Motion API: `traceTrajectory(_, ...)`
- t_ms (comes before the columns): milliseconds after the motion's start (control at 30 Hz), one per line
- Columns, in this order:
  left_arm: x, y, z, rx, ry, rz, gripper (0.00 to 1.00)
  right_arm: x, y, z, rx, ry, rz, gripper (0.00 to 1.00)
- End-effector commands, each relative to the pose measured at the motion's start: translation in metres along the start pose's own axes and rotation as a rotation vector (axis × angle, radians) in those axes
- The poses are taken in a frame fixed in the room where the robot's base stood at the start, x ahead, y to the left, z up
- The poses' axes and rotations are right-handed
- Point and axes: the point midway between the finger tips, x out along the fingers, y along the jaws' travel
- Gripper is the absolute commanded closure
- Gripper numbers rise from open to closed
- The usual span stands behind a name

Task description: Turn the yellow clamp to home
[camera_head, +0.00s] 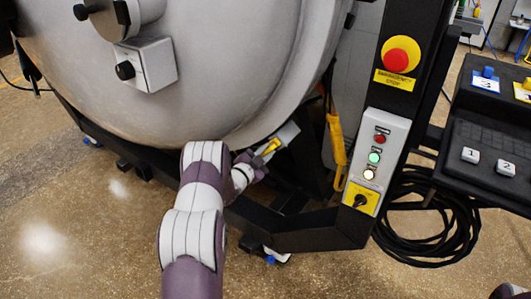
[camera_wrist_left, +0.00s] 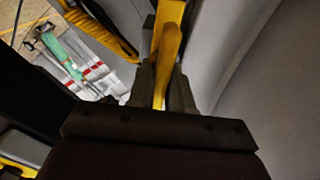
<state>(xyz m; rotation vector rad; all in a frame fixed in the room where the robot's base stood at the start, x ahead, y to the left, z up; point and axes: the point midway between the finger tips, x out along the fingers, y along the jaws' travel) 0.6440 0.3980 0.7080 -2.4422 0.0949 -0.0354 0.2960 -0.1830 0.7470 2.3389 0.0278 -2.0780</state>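The yellow clamp (camera_head: 270,147) shows as a short yellow bar at the lower right rim of the big grey furnace door. My left gripper (camera_head: 261,158) reaches it from below left and partly hides it. In the left wrist view, the yellow clamp (camera_wrist_left: 168,45) runs down between the two dark fingers of my left gripper (camera_wrist_left: 162,92). The fingers lie close against both its sides, with no clear gap, so the gripper looks shut on it. My right gripper is not in view.
The round furnace door (camera_head: 215,75) fills the upper left. A control post with a red emergency button (camera_head: 396,60) stands to the right, above a coiled black cable (camera_head: 425,225). A black tray (camera_head: 480,135) is at far right. Open floor (camera_head: 80,220) lies at left.

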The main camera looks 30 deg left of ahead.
Motion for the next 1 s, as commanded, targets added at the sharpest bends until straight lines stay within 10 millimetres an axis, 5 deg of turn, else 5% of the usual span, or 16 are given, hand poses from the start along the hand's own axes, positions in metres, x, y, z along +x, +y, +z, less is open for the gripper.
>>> traceTrajectory(367,0.0,0.003,0.003,0.096,-0.001,0.002,1.0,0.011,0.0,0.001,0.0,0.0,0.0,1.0)
traceTrajectory(1000,0.0,0.007,0.006,0.672,0.001,0.001,1.0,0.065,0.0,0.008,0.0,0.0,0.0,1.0)
